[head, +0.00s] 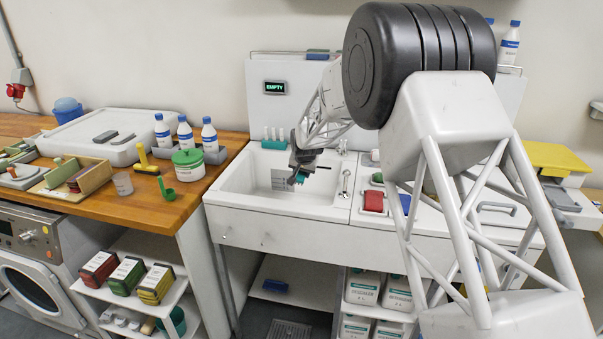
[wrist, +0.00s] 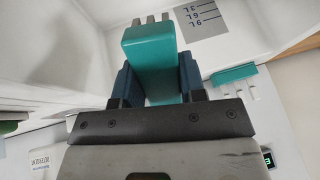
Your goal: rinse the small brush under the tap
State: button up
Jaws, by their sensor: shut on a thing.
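My gripper (head: 297,170) hangs inside the white sink basin (head: 235,180), below its rim level or close to it. In the wrist view my gripper (wrist: 150,85) is shut on a teal block-like thing, the small brush (wrist: 148,48), between its two dark blue fingers. Grey tips stick out at the brush's far end. The brush also shows as a small teal patch in the head view (head: 299,179). A chrome fitting (head: 345,182) stands at the sink's right edge; I cannot tell whether it is the tap. No water stream is visible.
A level plate (head: 284,181) marked in litres is on the basin wall. A teal rack (head: 273,144) stands at the sink's back left. A display (head: 275,87) reads EMPTY. A red item (head: 373,201) lies right of the sink. The wooden counter (head: 225,145) at left holds bottles.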

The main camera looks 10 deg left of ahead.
jog(key=s+d, duration=0.3)
jog(key=s, duration=0.4)
dwell(0.8)
dwell(0.5)
jog(key=shift+r, duration=0.15)
dwell(0.9)
jog(key=s+d+r, duration=0.2)
jog(key=s+r, duration=0.1)
jog(key=s, duration=0.1)
jog(key=shift+s+r, duration=0.25)
jog(key=shift+r, duration=0.15)
dwell(0.3)
dwell(0.5)
jog(key=w+d+r, duration=0.1)
jog(key=d+r, duration=0.2)
jog(key=d, duration=0.9)
jog(key=w+d+r, duration=0.2)
jog(key=d, duration=0.9)
jog(key=w+d+r, duration=0.2)
jog(key=d+r, duration=0.1)
jog(key=d, duration=0.9)
jog(key=shift+d+r+n, duration=0.3)
jog(key=shift+d, duration=0.05)
